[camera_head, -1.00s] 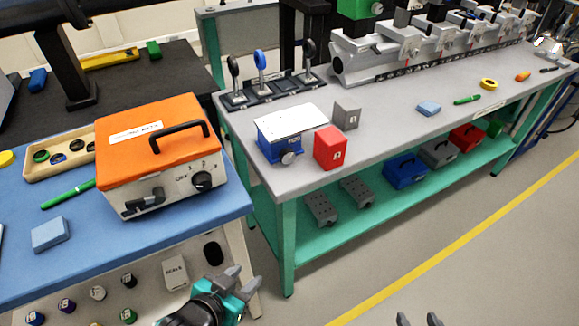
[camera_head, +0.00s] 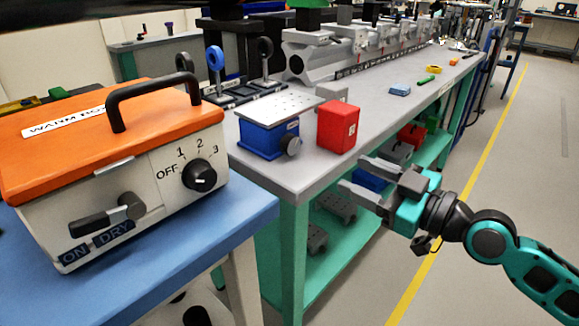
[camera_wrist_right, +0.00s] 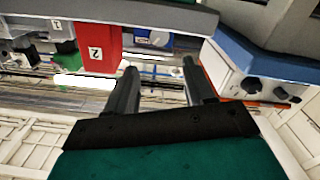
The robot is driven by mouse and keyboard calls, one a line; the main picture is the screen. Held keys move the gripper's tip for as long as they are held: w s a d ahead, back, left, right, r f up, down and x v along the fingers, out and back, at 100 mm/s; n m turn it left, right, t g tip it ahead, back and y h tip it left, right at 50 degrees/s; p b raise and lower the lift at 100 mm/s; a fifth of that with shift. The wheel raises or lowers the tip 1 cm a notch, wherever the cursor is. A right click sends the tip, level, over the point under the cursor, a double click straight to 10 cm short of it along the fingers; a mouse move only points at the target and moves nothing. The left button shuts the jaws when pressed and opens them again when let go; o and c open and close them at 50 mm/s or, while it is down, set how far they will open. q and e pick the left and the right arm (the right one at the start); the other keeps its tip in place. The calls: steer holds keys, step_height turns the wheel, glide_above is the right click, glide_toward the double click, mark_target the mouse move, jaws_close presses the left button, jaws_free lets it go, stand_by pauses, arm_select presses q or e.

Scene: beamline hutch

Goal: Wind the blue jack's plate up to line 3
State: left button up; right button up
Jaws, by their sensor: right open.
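The blue jack (camera_head: 262,140) stands on the grey bench near its front left corner, under a pale flat plate (camera_head: 278,109) with small holes. Its round dark grey knob (camera_head: 291,146) faces me. The jack and knob (camera_wrist_right: 160,38) also show in part in the right wrist view. My right gripper (camera_head: 355,175) is open and empty, in front of the bench edge, to the right of and apart from the knob. Its two fingers also show apart in the right wrist view (camera_wrist_right: 159,68). I cannot make out line 3 on the jack. My left gripper is out of view.
An orange-topped box (camera_head: 115,165) with a dial stands on the blue table at left. Floor shows right of the bench.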

mark_target(294, 146)
steer(key=p+x, duration=0.1)
steer(key=x, duration=1.2)
steer(key=shift+c, duration=0.5)
steer(key=shift+d, duration=0.1)
steer(key=c, duration=0.7)
